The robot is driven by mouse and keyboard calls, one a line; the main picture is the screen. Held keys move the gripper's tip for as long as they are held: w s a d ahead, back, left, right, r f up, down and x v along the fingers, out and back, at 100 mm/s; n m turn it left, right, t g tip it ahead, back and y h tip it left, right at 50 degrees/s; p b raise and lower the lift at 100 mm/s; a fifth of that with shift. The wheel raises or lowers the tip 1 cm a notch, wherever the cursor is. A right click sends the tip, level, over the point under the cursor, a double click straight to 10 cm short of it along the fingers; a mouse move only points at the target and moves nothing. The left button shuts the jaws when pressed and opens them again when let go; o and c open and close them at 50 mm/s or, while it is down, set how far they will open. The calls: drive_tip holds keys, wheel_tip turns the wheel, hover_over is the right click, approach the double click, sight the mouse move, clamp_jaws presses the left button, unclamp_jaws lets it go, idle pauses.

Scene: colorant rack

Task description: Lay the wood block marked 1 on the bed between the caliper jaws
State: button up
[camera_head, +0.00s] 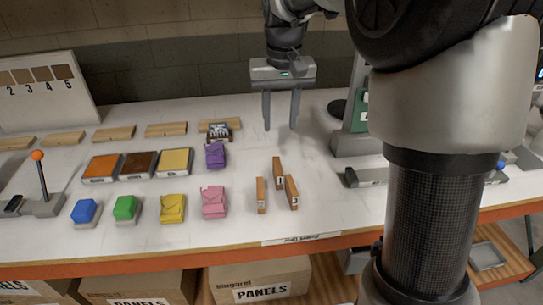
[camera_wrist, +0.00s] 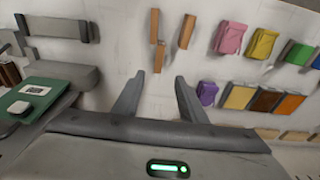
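The middle, farthest one (camera_head: 278,172) seems to carry the mark 1; the left one (camera_head: 261,196) and right one (camera_head: 292,192) have marks too small to read surely. In the wrist view the same middle block (camera_wrist: 160,57) is nearest my fingers. My gripper (camera_head: 280,128) is open and empty, fingers down, above the table behind the blocks; its fingers also show in the wrist view (camera_wrist: 157,82). The grey caliper (camera_head: 352,179) lies right of the blocks, partly hidden by my arm; it also shows in the wrist view (camera_wrist: 57,28).
A grey stand (camera_head: 352,146) with a green panel is right of my gripper. Pink (camera_head: 214,202) and purple (camera_head: 215,156) bags, coloured panels (camera_head: 138,165) and a lever box (camera_head: 42,205) are to the left. The table between blocks and caliper is clear.

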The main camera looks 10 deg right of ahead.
drive_tip(key=b, duration=0.1)
hover_over(278, 166)
drive_tip(key=s, duration=0.1)
wheel_tip(278, 166, down, 11)
drive_tip(key=shift+a+r, duration=0.1)
drive_tip(key=f, duration=0.2)
drive_tip(key=w+f+b, duration=0.1)
drive_tip(key=f, duration=0.2)
drive_tip(key=shift+c, duration=0.4)
clamp_jaws()
